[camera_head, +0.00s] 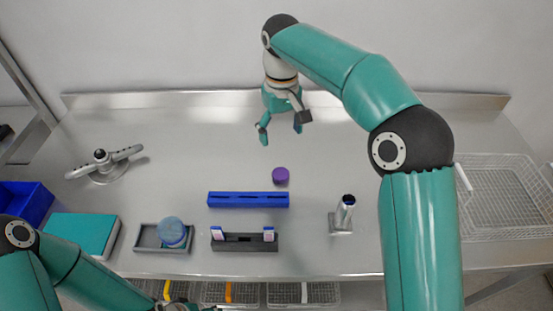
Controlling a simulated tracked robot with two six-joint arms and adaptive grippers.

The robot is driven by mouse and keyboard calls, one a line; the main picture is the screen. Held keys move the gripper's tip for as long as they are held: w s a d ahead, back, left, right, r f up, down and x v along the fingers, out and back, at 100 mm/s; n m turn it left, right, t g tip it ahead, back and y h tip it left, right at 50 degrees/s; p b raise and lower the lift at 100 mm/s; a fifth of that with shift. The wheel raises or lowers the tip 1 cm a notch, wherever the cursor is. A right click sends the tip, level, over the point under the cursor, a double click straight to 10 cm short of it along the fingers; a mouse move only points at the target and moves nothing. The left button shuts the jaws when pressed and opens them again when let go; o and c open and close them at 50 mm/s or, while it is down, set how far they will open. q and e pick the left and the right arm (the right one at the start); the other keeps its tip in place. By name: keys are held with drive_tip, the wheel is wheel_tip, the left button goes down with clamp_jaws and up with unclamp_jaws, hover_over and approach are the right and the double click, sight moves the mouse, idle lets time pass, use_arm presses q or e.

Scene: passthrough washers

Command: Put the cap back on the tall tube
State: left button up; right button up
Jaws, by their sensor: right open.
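A short purple cap (280,176) lies on the steel table, just behind the long blue rack. A tall, shiny tube (344,211) with a dark open top stands in a small metal base to the right of the cap. My right gripper (281,133) points down behind the cap, with its fingers spread and nothing between them. It is apart from the cap. My left arm shows at the lower left; its gripper is mostly cut off at the bottom edge, and its fingers cannot be made out.
A blue rack (248,199) and a dark holder (245,242) with white-and-blue pieces stand at the middle front. A grey tray (148,239) with a round blue item (171,231), a teal box (84,233) and a grey fixture (104,165) are left. A wire basket (503,198) is right.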

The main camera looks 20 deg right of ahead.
use_arm(q)
drive_tip(key=shift+w+a, duration=0.1)
drive_tip(key=shift+w, duration=0.2)
use_arm(e)
drive_tip(key=shift+w+d+r, duration=0.1)
drive_tip(key=shift+w+r, duration=0.2)
drive_tip(key=shift+r, duration=0.1)
hover_over(281, 173)
wheel_tip(281, 173, down, 12)
drive_tip(key=shift+s+r, duration=0.1)
drive_tip(key=shift+s, duration=0.05)
drive_tip(key=shift+f, duration=0.2)
wheel_tip(281, 173, down, 5)
drive_tip(key=shift+r+p, duration=0.1)
drive_tip(key=shift+p, duration=0.75)
use_arm(q)
drive_tip(key=shift+r, duration=0.85)
